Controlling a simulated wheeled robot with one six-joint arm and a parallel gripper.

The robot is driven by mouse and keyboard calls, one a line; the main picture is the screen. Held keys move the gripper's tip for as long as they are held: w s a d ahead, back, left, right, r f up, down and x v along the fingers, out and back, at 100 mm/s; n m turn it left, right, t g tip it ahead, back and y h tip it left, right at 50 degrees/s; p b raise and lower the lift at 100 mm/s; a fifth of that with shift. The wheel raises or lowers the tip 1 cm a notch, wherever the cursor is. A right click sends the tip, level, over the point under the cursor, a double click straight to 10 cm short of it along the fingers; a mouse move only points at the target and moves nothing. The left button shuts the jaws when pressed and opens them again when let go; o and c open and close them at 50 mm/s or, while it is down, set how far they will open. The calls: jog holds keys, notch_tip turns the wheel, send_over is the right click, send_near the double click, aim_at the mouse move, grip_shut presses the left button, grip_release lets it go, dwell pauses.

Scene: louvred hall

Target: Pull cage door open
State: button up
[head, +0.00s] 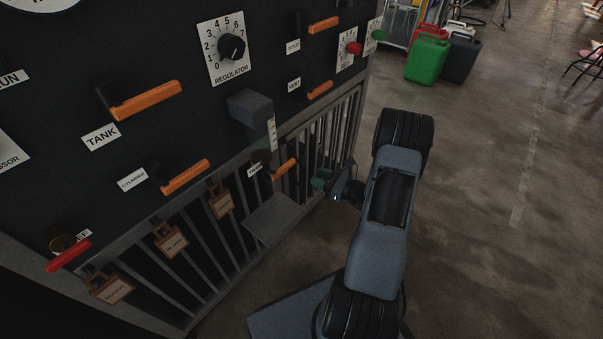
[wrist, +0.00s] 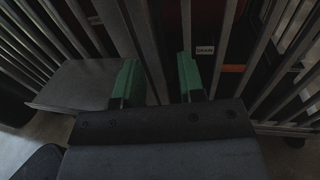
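The cage (head: 191,243) is a row of dark grey upright bars under the black control panel, and its bars also fill the wrist view (wrist: 228,45). I cannot tell where the door's edges or hinges are. It looks closed. My gripper (head: 322,181) is at the right part of the bars, near a small orange lever. In the wrist view, my gripper (wrist: 160,80) has its two green fingers apart, with a dark upright post (wrist: 149,45) between them. I cannot tell whether either finger touches the post.
A grey plate (head: 272,220) juts out from the bars left of my gripper. Orange levers, such as the TANK lever (head: 146,100), and a regulator knob (head: 231,47) stick out of the panel above. Jerrycans (head: 427,60) stand farther back. The floor at right is clear.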

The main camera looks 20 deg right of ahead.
jog(key=b, duration=0.2)
send_over(302, 184)
jog(key=shift+w, duration=0.35)
jog(key=shift+c, duration=0.2)
grip_shut()
